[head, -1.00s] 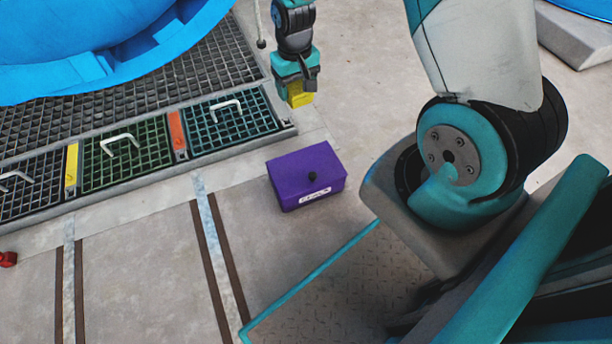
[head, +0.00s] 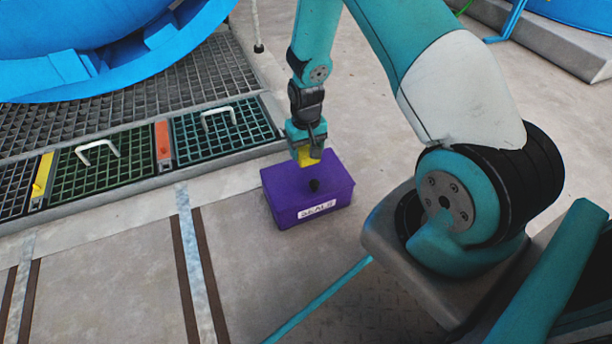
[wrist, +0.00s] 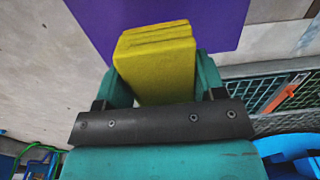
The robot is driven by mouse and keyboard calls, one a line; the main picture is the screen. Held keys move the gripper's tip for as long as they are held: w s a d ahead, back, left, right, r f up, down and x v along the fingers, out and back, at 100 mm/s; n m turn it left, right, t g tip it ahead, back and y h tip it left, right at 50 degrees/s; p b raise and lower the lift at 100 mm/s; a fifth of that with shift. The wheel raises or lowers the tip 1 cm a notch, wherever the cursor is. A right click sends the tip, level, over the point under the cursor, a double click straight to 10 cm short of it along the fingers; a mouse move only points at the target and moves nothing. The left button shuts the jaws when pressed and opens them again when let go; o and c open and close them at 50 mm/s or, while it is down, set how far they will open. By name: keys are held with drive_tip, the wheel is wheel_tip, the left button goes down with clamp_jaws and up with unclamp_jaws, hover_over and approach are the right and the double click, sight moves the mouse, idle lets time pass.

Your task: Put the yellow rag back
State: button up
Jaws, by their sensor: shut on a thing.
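My gripper (head: 309,152) is shut on the yellow rag (head: 308,157), which looks like a folded block. In the wrist view the rag (wrist: 157,65) sits between the two teal fingers and sticks out past them. A purple box (head: 295,192) with a black knob on its lid and a "SEALS" label stands on the floor. My gripper and the rag are at the box's far edge in the head view. In the wrist view the box (wrist: 225,22) lies beyond the rag. I cannot tell whether the rag touches it.
Floor grates with white handles (head: 218,117) lie to the left, with a yellow bar (head: 42,174) and an orange bar (head: 162,141) between them. A large blue vessel (head: 110,50) stands at the upper left. Bare concrete floor (head: 250,270) surrounds the box.

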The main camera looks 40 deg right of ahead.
sight(306, 174)
wheel_tip(306, 174, down, 8)
drive_tip(key=b, duration=0.4)
drive_tip(key=shift+r, duration=0.2)
drive_tip(key=o, duration=0.9)
drive_tip(key=shift+c, duration=0.2)
